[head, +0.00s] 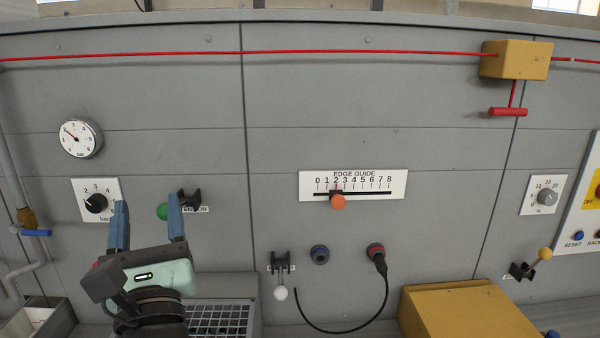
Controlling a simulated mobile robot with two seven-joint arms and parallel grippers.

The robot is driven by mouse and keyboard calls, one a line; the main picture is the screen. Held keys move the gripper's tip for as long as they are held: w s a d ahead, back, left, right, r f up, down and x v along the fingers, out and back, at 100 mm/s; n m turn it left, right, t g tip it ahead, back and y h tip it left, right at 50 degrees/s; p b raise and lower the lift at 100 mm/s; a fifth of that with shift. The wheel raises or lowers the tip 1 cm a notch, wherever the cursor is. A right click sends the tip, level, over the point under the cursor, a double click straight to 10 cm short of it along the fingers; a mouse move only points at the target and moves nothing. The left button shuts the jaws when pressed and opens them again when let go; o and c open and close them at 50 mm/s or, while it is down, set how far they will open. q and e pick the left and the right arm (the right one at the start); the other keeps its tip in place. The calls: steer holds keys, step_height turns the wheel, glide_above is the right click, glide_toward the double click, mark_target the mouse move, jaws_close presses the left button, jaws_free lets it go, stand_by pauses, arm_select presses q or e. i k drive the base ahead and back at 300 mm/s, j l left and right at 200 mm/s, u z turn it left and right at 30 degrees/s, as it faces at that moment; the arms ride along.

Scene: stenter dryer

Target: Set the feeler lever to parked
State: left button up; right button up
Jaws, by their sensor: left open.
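Three small levers on black brackets show on the grey panel, and I cannot read which label says feeler. One lever (281,292) has a white ball knob hanging straight down below its bracket, which covers most of its label. One lever (163,211) has a green knob pointing left; its label ends in "ON". One lever (543,254) has a yellow knob pointing up and right; its label is hidden. My left gripper (147,200) is open, fingers pointing up, with its right finger close to the green-knob lever in the picture. My right gripper is not in view.
An edge guide scale (353,185) with an orange knob (337,202) sits mid-panel. A black cable (345,332) loops from a red-ringed plug (376,251) beside a blue socket (319,254). A yellow box (460,310) juts out below right. A red pull cord (300,52) crosses above.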

mark_target(280, 291)
steer(key=k+l, duration=0.25)
steer(key=k, duration=0.2)
steer(key=k+l, duration=0.25)
steer(key=k, duration=0.2)
